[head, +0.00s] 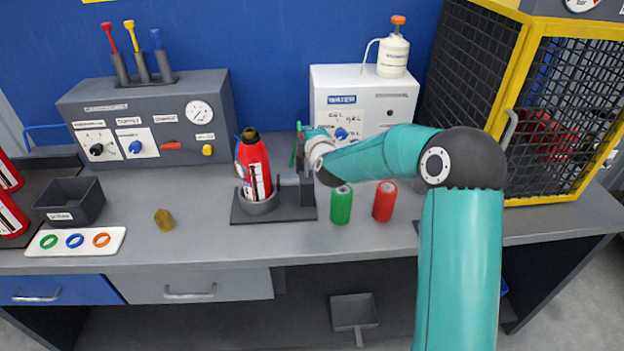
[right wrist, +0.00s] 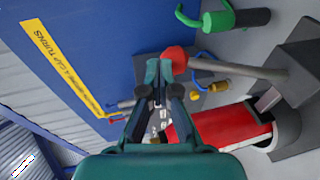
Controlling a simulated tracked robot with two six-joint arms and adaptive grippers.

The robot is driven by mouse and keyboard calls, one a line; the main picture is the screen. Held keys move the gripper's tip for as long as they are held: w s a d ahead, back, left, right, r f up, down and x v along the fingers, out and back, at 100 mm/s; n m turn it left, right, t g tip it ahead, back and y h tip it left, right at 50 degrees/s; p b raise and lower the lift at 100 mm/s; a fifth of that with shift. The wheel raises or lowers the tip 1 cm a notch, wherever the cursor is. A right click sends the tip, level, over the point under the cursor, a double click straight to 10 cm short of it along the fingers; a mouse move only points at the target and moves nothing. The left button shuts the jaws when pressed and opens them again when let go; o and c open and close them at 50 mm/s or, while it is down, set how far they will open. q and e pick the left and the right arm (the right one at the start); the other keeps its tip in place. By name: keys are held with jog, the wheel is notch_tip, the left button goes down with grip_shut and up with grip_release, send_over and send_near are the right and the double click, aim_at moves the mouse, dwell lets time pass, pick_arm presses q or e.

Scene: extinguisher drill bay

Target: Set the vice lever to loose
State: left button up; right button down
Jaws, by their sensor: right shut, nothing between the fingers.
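The vice (head: 307,192) stands on a dark base plate on the bench, with a red extinguisher (head: 256,170) upright in its round cup. The extinguisher also shows in the right wrist view (right wrist: 225,131). There, a grey lever (right wrist: 240,67) with a red ball knob runs from the vice side. My right gripper (right wrist: 159,70) is shut and empty, its fingertips beside the red knob; I cannot tell whether they touch. In the head view the right gripper (head: 314,141) is above the vice and hides most of the lever. My left gripper is out of view.
A green can (head: 341,205) and a red can (head: 384,201) stand right of the vice. A yellow-brown piece (head: 164,219) lies to the left. The gauge panel (head: 150,120) and white water unit (head: 360,88) are behind; a yellow-framed cage (head: 560,120) stands at right.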

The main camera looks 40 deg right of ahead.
pick_arm(q)
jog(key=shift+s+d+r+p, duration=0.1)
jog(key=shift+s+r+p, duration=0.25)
jog(key=shift+p, duration=0.1)
pick_arm(e)
jog(key=s+a+r, duration=0.5)
jog(key=s+r, duration=0.2)
jog(key=s, duration=0.3)
jog(key=shift+s+r, duration=0.3)
